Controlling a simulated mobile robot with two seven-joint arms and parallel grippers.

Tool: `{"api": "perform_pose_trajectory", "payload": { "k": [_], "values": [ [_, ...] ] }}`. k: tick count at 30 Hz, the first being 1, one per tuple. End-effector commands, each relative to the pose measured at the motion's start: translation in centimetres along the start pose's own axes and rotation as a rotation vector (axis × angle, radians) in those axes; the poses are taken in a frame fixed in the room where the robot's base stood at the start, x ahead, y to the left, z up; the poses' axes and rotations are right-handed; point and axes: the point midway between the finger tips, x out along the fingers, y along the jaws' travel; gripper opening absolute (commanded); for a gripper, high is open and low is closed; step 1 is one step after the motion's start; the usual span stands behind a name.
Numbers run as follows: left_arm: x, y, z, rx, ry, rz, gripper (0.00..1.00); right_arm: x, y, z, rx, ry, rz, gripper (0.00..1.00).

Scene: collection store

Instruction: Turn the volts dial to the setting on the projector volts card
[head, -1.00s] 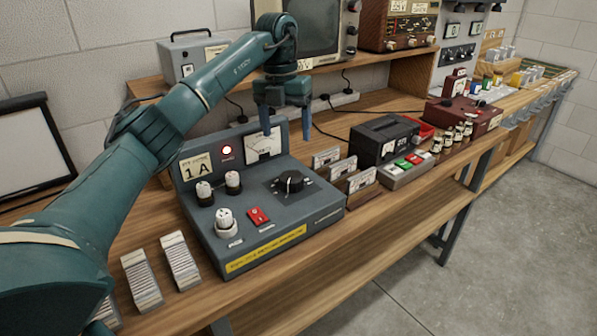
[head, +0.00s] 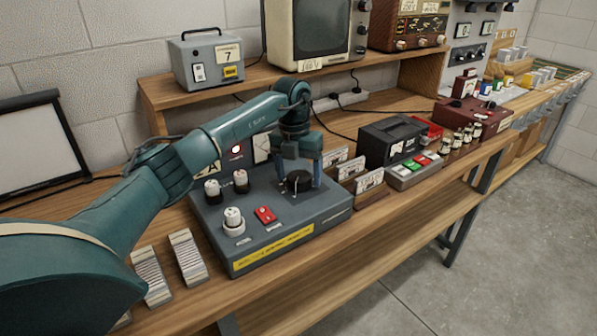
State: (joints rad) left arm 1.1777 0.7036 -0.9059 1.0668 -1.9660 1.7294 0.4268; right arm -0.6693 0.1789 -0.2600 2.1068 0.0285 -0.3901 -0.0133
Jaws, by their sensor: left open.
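A black dial (head: 299,183) sits on the sloping top of a blue-grey console (head: 290,215); I take it as the volts dial, though its label is too small to read. My left gripper (head: 300,184) points down over the dial. Its two fingers are apart, one on each side of the dial, and I cannot tell whether they touch it. The dial's pointer and scale are partly hidden. Several small cards stand right of the console, including a front one (head: 369,181); I cannot tell which is the projector volts card. My right gripper is not in view.
A black box (head: 392,140) stands right of the cards. A television (head: 310,35) with a voltage label stands on the shelf behind.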

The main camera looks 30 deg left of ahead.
Motion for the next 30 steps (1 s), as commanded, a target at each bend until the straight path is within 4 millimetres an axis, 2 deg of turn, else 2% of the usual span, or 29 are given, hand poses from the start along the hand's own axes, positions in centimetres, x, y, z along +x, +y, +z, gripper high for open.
{"api": "perform_pose_trajectory", "payload": {
  "k": [2,17,24,30],
  "values": [
    [-0.01,-0.02,0.00,0.000,0.000,0.000,0.70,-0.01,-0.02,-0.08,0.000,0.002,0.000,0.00],
    [-0.04,-0.02,-0.01,0.000,0.001,0.000,0.30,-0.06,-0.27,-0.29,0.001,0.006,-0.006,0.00],
    [-0.09,-0.02,0.01,0.021,0.002,0.000,0.30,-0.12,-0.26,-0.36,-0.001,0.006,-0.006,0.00],
    [-0.16,0.00,0.05,0.105,0.008,0.001,0.30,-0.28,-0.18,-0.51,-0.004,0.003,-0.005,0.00]
  ]
}}
